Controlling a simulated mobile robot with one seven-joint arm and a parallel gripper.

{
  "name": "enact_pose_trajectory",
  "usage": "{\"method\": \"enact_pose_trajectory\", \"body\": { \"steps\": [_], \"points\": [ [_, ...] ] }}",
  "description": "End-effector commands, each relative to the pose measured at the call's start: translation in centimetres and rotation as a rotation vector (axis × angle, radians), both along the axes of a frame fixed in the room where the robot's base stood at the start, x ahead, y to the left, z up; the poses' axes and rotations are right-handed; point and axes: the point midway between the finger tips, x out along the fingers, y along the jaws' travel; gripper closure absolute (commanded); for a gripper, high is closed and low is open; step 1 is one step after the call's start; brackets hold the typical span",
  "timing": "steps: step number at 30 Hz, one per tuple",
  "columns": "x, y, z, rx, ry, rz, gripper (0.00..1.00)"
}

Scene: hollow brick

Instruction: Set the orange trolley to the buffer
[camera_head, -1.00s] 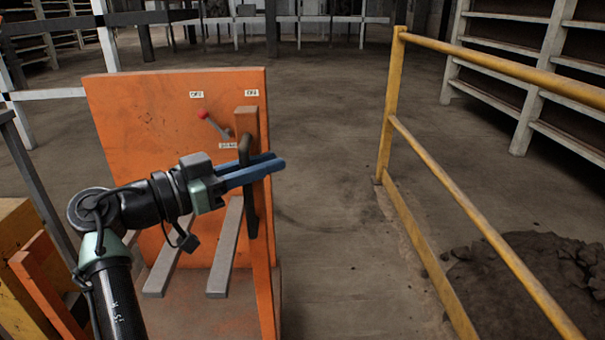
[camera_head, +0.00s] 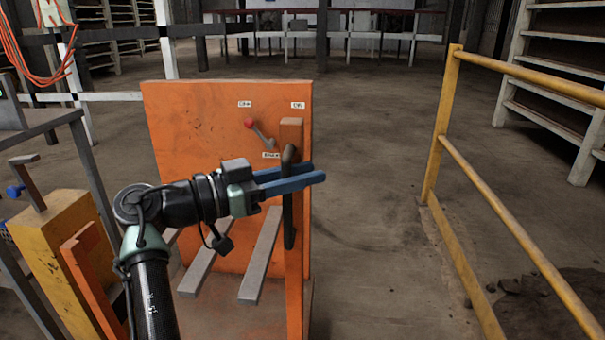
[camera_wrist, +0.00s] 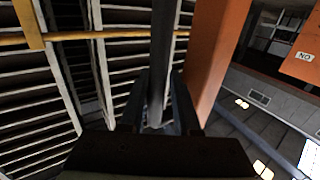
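The orange trolley (camera_head: 200,115) stands upright in the head view, left of centre. It has a tall orange panel, a red-knobbed lever (camera_head: 257,132) with small labels, and two grey bars (camera_head: 262,255) low down. A narrow orange post (camera_head: 293,265) at its right side carries a dark upright handle (camera_head: 288,225). My gripper (camera_head: 306,180) reaches the handle from the left with its blue fingers on either side. In the wrist view the handle bar (camera_wrist: 160,60) runs between the fingers (camera_wrist: 160,110), which look closed on it. I cannot identify the buffer.
A yellow railing (camera_head: 437,135) runs along the right, with rubble (camera_head: 535,295) behind it. A yellow-and-orange unit (camera_head: 60,245) and a grey-framed table (camera_head: 40,125) stand close on the left. White shelving (camera_head: 560,90) is at the far right. Open floor lies between trolley and railing.

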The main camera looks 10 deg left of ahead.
Motion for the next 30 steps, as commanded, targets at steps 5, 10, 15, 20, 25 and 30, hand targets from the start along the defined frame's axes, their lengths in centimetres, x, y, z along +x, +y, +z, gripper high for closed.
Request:
{"method": "enact_pose_trajectory", "body": {
  "steps": [5, 10, 15, 20, 25, 30],
  "points": [
    [-1.1, 1.8, 0.0, -0.001, 0.002, 0.005, 0.68],
    [-3.3, 4.8, 0.2, -0.001, -0.001, 0.006, 0.68],
    [-5.5, 7.8, 0.2, -0.001, 0.000, 0.006, 0.68],
    [-6.8, 9.6, 0.1, -0.001, 0.000, 0.004, 0.68],
    [-7.5, 10.5, 0.1, -0.001, -0.002, 0.003, 0.68],
    [-7.6, 10.5, 0.1, 0.000, -0.001, 0.002, 0.68]
  ]
}}
